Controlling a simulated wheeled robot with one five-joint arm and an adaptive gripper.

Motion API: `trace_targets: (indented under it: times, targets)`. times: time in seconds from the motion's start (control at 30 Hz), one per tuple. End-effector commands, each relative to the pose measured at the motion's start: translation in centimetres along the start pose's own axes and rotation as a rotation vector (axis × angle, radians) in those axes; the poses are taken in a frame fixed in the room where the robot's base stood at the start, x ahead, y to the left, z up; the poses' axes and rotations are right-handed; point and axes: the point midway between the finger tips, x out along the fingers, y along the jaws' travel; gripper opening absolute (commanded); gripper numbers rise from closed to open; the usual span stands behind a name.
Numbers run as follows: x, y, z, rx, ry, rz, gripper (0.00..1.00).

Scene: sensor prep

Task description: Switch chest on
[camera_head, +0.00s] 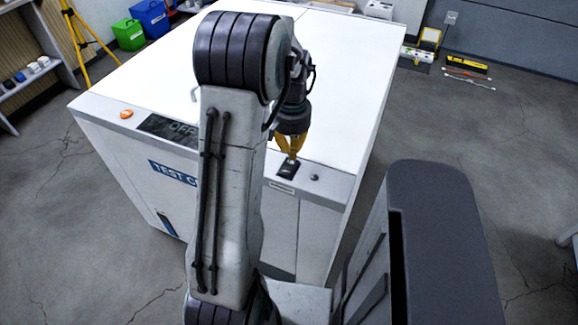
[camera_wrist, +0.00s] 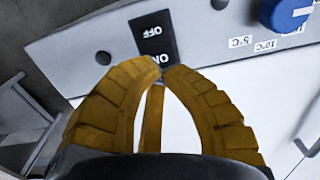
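The white chest (camera_head: 150,85) stands in front of me, with a "TEST C..." label partly hidden by my arm. A dark display (camera_head: 168,129) on its front edge appears to read "OFF". A black rocker switch (camera_head: 287,170) sits on the front ledge. In the wrist view the switch (camera_wrist: 152,32) shows OFF at its far end and ON at the end by my fingertips. My gripper (camera_head: 291,157) points down with its yellow fingers together and nothing between them. In the wrist view its tips (camera_wrist: 162,66) are at the ON end; contact cannot be told.
An orange button (camera_head: 126,114) is left of the display. A blue knob (camera_wrist: 286,14) with temperature marks and a small round dark part (camera_wrist: 103,58) flank the switch. A yellow tripod (camera_head: 80,40), green bin (camera_head: 128,34) and blue bin (camera_head: 152,18) stand behind. Right floor is mostly clear.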

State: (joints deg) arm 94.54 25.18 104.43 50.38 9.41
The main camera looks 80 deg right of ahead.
Motion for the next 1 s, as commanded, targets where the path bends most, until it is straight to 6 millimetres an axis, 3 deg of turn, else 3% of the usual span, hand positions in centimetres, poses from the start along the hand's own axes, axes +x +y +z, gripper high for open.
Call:
trace_targets:
  times: [1.0]
  targets:
    - [1.0, 0.0, 0.0, 0.000, 0.000, 0.000, 0.00]
